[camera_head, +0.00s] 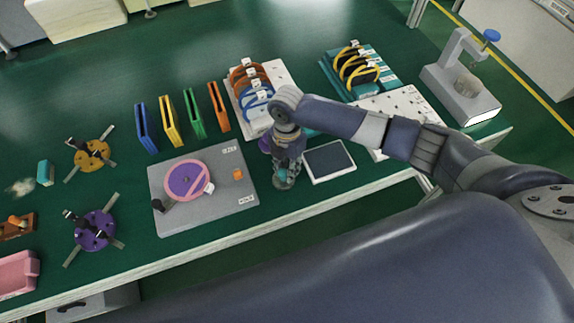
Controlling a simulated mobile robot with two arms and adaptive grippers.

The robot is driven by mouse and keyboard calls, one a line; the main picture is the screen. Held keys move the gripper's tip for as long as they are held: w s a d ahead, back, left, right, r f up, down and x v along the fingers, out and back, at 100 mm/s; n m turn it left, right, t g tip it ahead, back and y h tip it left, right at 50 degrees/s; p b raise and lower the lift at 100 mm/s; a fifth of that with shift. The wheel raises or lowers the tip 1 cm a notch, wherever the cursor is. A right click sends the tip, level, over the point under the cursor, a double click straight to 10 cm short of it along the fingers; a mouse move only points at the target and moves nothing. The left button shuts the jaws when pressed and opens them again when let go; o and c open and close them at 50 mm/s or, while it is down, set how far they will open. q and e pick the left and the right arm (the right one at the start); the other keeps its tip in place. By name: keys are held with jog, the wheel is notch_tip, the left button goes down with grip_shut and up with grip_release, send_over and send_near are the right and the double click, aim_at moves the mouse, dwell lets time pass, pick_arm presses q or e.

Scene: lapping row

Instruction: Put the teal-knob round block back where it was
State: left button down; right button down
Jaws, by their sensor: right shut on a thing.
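My right gripper (285,164) points down at the front edge of the green bench, left of a dark, white-rimmed pad. It is shut on a small round greyish-green thing (283,181), which I take for the teal-knob round block. The fingers hide most of it, and I cannot make out its knob or whether it touches the bench. A purple part (264,145) shows just left of the gripper, partly hidden. My left gripper is not in view.
A grey plate (226,210) with a pink-and-purple disc (187,181) lies left of the gripper. The dark pad (329,161) lies right. Racks of coloured loops (245,75) stand behind. Orange (92,154) and purple (95,229) barred discs lie far left. A grey stand (462,88) is at right.

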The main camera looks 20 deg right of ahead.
jog(key=shift+f, duration=0.1)
jog(key=c, duration=1.3)
grip_release()
jog(key=shift+c, duration=0.2)
notch_tip(320, 180, up, 12)
jog(key=w+b, duration=0.1)
jog(key=b, duration=0.1)
jog(key=shift+d, duration=0.15)
jog(key=shift+w, duration=0.1)
